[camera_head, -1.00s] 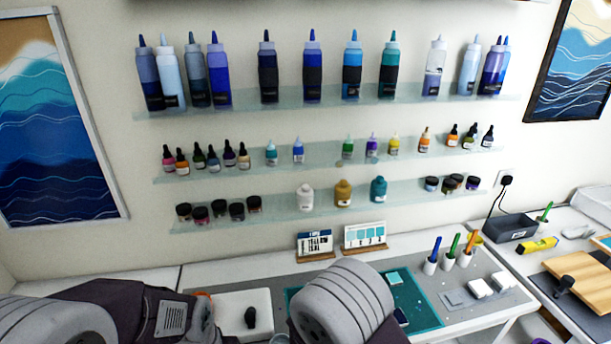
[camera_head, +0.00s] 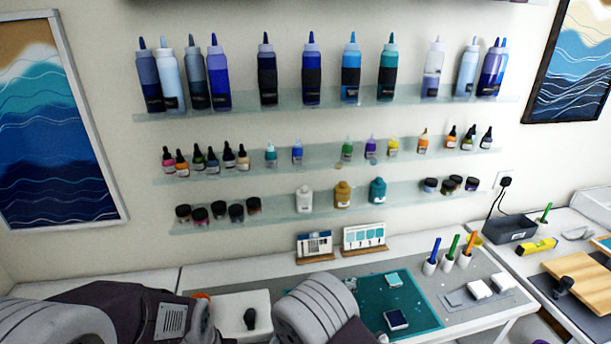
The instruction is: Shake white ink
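A white bottle (camera_head: 304,199) stands upright on the lowest glass shelf, left of a gold bottle (camera_head: 343,195) and a teal bottle (camera_head: 377,190). I cannot read its label, so I cannot tell if it is the white ink. Several small dropper bottles stand on the middle shelf (camera_head: 320,160); none is clearly white. My arm links fill the bottom left and bottom middle of the head view. Neither gripper shows, and what they may hold is out of view.
Large squeeze bottles line the top shelf (camera_head: 325,104). On the table are a teal cutting mat (camera_head: 420,312), two small card stands, pen cups (camera_head: 449,260) and white blocks (camera_head: 480,288). A grey tray (camera_head: 510,229) and wooden board (camera_head: 583,277) lie at right.

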